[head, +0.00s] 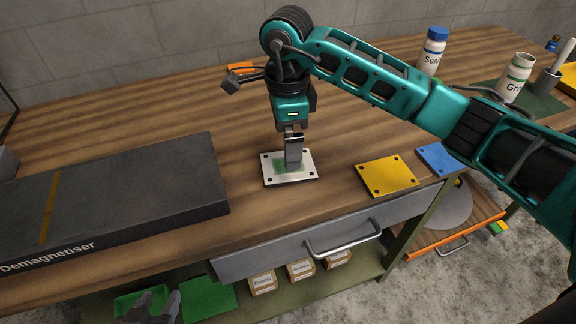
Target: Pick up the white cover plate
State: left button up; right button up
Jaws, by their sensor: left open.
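The white cover plate (305,175) lies flat on the wooden bench, with dark holes at its corners and a greenish patch near its middle. My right gripper (293,167), on the teal arm coming in from the right, points straight down over the plate. Its fingers are seen edge-on, so the gap between them and any contact with the plate cannot be told. They hide part of the plate's middle. My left gripper (156,308) shows at the bottom left edge, grey, open and empty, away from the plate and below the bench top.
A dark demagnetiser (120,190) stands left of the plate. A yellow plate (387,176) and a blue plate (438,158) lie to the right. Bottles (433,52) stand at the back right. A drawer handle (343,239) sticks out in front. Small boxes (301,271) sit on the shelf below.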

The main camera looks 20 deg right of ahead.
aim_at(275, 173)
notch_tip(275, 173, down, 6)
jog(key=shift+w+d+r, duration=0.1)
jog(key=shift+d+r, duration=0.05)
dwell(0.3)
jog(key=shift+w+r, duration=0.1)
jog(key=c, duration=1.4)
